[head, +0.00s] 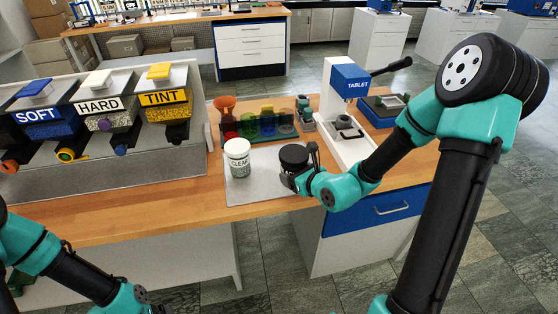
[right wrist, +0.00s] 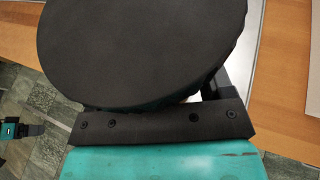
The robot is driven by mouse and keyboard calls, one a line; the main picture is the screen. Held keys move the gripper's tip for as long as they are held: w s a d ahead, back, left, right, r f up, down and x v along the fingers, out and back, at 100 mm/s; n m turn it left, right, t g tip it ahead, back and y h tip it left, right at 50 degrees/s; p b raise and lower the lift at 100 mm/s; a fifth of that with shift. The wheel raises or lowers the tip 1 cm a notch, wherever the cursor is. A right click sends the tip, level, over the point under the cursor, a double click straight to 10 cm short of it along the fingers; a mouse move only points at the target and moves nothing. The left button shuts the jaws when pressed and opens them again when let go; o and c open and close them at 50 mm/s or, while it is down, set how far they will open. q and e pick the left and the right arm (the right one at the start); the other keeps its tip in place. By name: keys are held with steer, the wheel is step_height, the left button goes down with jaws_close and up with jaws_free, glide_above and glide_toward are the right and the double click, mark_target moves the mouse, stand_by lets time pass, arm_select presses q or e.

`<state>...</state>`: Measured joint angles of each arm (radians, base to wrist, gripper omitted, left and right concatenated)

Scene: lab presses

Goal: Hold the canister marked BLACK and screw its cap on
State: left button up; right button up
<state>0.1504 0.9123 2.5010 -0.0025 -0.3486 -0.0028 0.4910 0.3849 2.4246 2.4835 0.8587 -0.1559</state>
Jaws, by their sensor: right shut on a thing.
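A dark canister (head: 293,157) with a flat round black top stands at the right part of the grey mat (head: 261,188). I take it for the one marked BLACK, but no label on it shows. My right gripper (head: 296,178) is shut on it from the right and near side. In the right wrist view, the black round top (right wrist: 150,45) fills the upper middle, above the gripper body. The lower part of the canister is mostly hidden, and I cannot tell how the cap sits. My left arm shows at the lower left, but its gripper is out of view.
A white-capped canister marked CLEAR (head: 238,160) stands left on the mat. Behind it is a rack of coloured cups (head: 262,124) with an orange funnel (head: 225,106). A TABLET press (head: 348,85) stands at the back right. SOFT, HARD and TINT dispensers (head: 97,105) fill the left.

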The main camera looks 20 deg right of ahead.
steer(key=shift+d, duration=0.15)
steer(key=w+d, duration=0.2)
steer(key=w, duration=0.2)
steer(key=w+d+f, duration=0.1)
steer(key=w+d, duration=0.2)
steer(key=w, duration=0.2)
steer(key=w+d, duration=0.3)
steer(key=w, duration=0.1)
steer(key=shift+w+d+f, duration=0.2)
steer(key=shift+w+f, duration=0.05)
steer(key=shift+w, duration=0.05)
steer(key=shift+f, duration=0.1)
steer(key=shift+f, duration=1.65)
steer(key=shift+f, duration=0.2)
steer(key=o, duration=1.7)
steer(key=shift+r, duration=0.1)
